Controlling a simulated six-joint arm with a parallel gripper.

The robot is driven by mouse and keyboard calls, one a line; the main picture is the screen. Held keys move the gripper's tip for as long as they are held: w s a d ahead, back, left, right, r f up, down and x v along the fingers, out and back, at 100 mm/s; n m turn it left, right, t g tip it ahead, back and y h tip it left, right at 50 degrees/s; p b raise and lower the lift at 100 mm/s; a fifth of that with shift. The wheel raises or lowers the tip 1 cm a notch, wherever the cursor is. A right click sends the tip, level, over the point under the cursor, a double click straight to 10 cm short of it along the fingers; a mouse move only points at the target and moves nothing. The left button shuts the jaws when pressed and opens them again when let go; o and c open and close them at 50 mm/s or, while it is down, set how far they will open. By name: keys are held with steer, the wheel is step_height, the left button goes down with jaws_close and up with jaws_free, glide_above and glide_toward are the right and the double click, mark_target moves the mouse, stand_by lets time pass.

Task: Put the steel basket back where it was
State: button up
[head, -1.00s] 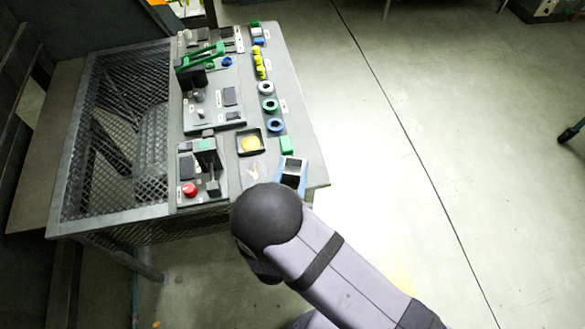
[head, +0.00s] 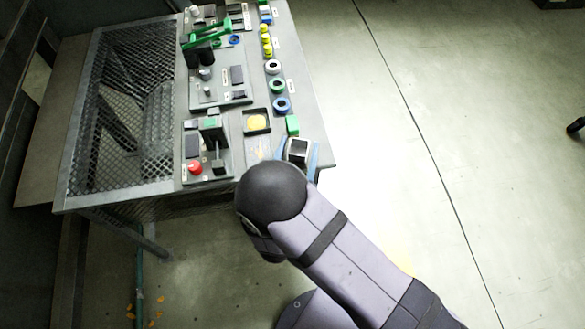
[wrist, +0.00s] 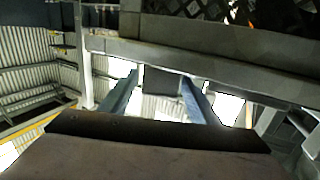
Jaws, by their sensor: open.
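The likely steel basket (head: 299,147) is a small silver-grey box with a dark inside, at the near right corner of the bench top in the head view. Blue strips show on both sides of it. In the wrist view, the two blue-grey fingers of my gripper (wrist: 159,76) are apart, with a grey block (wrist: 163,83) between their far ends. This block looks like the same box. I cannot tell whether the fingers touch it. My dark round arm joint hides the area just below the box in the head view.
The bench (head: 312,110) carries several labelled parts. A red knob (head: 195,168) is at the front left. Mesh (head: 85,150) covers the bench's left part.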

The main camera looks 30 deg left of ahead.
steer(key=b+v, duration=0.1)
steer(key=v, duration=1.1)
steer(key=shift+b, duration=0.4)
steer(key=shift+w+d, duration=0.1)
steer(key=w+d+f+m+g+h+p, duration=0.5)
steer(key=w+d+f+g, duration=0.15)
steer(key=g, duration=0.35)
steer(key=w+d+r+g+y+p, duration=0.1)
steer(key=w+d+r+g+p, duration=0.3)
steer(key=d+r, duration=0.7)
steer(key=s+d+r+g+h, duration=0.1)
steer(key=d+r, duration=0.3)
steer(key=d, duration=0.4)
steer(key=s+d+r+g+h+p, duration=0.1)
steer(key=s+d+r, duration=0.2)
steer(key=d, duration=0.6)
steer(key=shift+s+r+h, duration=0.2)
steer(key=shift+r+h, duration=0.1)
steer(key=shift+r, duration=0.7)
